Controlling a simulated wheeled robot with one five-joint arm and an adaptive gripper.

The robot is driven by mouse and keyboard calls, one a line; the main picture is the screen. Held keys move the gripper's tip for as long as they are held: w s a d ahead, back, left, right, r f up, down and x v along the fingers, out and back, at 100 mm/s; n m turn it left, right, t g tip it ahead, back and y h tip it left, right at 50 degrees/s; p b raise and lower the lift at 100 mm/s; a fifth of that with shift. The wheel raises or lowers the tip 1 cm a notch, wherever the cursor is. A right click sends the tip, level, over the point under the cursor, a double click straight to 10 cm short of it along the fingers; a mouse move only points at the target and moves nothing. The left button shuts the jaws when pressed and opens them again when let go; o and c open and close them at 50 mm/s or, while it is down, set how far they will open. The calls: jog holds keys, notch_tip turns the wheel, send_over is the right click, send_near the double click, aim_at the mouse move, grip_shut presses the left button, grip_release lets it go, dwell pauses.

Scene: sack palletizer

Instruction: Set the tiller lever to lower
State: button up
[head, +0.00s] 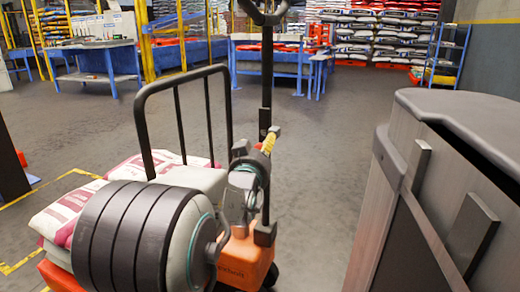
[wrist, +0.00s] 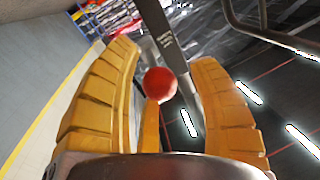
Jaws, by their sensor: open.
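The pallet truck's orange body (head: 246,262) stands low in front of me in the head view. Its dark upright tiller (head: 266,85) rises to a loop handle at the top edge. In the wrist view, the tiller (wrist: 160,30) runs down from the top with small white lettering. A round red knob (wrist: 160,85), apparently the tiller lever's end, shows between my yellow fingers. My gripper (wrist: 166,56) is open around the knob, with gaps on both sides. In the head view, my gripper (head: 269,141) is beside the tiller, partly hidden by my arm. The lever's setting cannot be read.
A black tube guard (head: 142,130) stands left of the tiller. Red-and-white sacks (head: 72,212) lie behind my arm at left. A grey cabinet-like body (head: 400,220) fills the right. Blue tables (head: 100,50) and stacked sacks (head: 372,35) are far back; the middle floor is clear.

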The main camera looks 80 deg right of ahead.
jog(key=shift+c, duration=0.3)
grip_shut()
